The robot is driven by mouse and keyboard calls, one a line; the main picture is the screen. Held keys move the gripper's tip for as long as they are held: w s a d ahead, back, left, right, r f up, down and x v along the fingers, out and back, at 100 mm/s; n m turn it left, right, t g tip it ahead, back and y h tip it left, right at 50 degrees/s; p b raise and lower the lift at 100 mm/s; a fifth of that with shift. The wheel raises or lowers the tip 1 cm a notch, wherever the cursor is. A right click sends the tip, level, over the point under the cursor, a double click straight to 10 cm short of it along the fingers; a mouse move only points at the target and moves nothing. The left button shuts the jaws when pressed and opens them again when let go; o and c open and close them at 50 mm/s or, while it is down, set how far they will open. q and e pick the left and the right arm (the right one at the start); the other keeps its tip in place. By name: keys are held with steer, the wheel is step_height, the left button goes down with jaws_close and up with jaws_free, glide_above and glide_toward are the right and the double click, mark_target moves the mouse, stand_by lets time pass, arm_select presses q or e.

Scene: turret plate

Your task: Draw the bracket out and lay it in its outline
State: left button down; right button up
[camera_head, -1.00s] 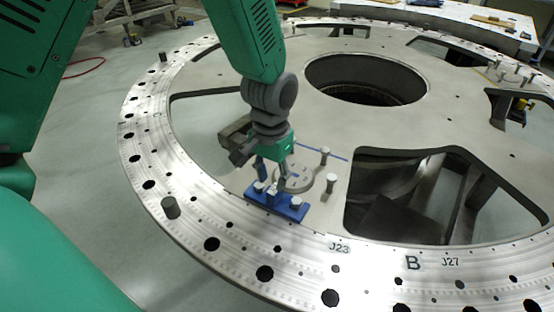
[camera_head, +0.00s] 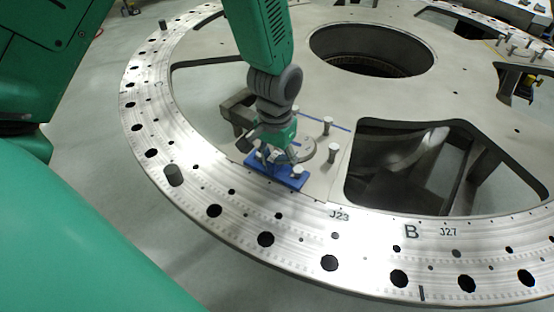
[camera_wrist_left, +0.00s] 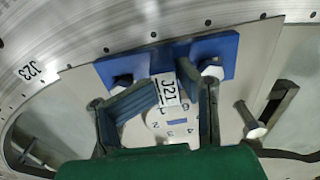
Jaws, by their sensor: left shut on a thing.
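The blue bracket (camera_head: 284,178) lies near the inner side of the plate's ring, with a bolt-like pin at each end. In the left wrist view the blue bracket (camera_wrist_left: 215,47) runs across the top, with a pale tab marked J21 (camera_wrist_left: 170,88) standing out from its middle. My left gripper (camera_head: 273,157) comes down from above; in the wrist view its padded fingers (camera_wrist_left: 172,95) are on either side of the tab, shut on the bracket. The fingers partly hide the bracket. My right gripper is not in view.
A pale numbered disc (camera_wrist_left: 178,122) lies just behind the bracket. Upright pins (camera_head: 327,125) stand close to the gripper. The turret plate (camera_head: 395,115) has large cut-outs (camera_head: 400,170) and a round central opening.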

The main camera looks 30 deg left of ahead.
arm_select(q)
steer(key=shift+s+d, duration=0.1)
steer(key=shift+s, duration=0.05)
steer(key=shift+s+d+r+p, duration=0.1)
steer(key=shift+s+p, duration=0.3)
steer(key=shift+s, duration=0.05)
steer(key=shift+s+p, duration=0.7)
steer(key=shift+s, duration=1.4)
steer(key=shift+r, duration=0.15)
step_height(320, 180, up, 8)
steer(key=p, duration=0.8)
steer(key=shift+w, duration=0.15)
